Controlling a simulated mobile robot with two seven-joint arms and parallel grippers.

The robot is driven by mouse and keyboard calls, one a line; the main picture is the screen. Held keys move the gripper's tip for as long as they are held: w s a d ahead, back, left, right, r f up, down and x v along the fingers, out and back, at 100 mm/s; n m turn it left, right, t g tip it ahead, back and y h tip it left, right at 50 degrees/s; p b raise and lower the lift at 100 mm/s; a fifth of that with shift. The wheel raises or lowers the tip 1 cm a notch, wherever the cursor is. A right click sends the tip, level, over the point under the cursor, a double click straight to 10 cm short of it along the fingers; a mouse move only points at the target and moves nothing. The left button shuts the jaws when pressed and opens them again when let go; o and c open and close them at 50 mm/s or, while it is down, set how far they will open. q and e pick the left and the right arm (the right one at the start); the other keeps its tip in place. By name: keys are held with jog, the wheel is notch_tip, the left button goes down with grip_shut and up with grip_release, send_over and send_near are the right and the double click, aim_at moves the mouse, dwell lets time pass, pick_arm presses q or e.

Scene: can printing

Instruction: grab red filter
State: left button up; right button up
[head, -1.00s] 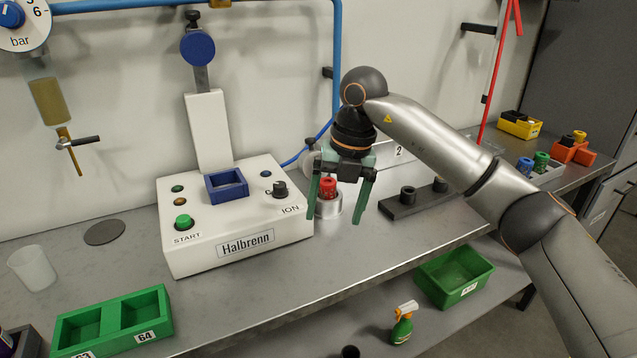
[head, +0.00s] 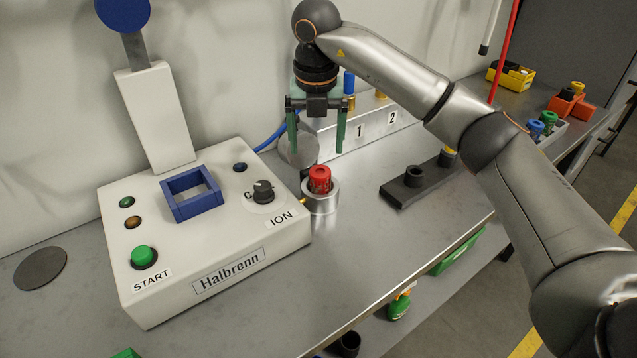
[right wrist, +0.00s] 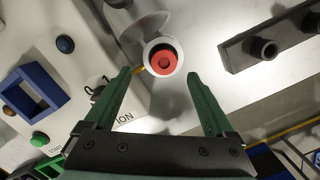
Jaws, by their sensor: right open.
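The red filter (head: 320,179) stands upright in a round silver holder (head: 321,204) beside the Halbrenn machine. It also shows in the right wrist view (right wrist: 165,60) as a red ring with a dark centre, inside the holder's pale rim. My right gripper (head: 316,150) is open and empty, its green fingers pointing down. In the head view its fingertips appear just above the filter, one to each side. In the right wrist view the filter lies just beyond the fingertips (right wrist: 160,80), between their lines and apart from them. My left gripper is not in view.
The white Halbrenn machine (head: 215,265) with a blue frame (head: 191,211) stands left of the holder. A dark rack (head: 420,185) lies to the right. A numbered stand (head: 372,128) with small cylinders is behind. The bench in front of the holder is clear.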

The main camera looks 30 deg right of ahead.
aim_at(320, 171)
notch_tip(320, 171, down, 3)
jog(key=shift+w+d+r, duration=0.1)
jog(key=shift+w, duration=0.05)
jog(key=f, duration=0.4)
jog(key=shift+d+f+p, duration=0.2)
jog(key=shift+d+p, duration=0.15)
jog(key=shift+f, duration=0.45)
grip_shut()
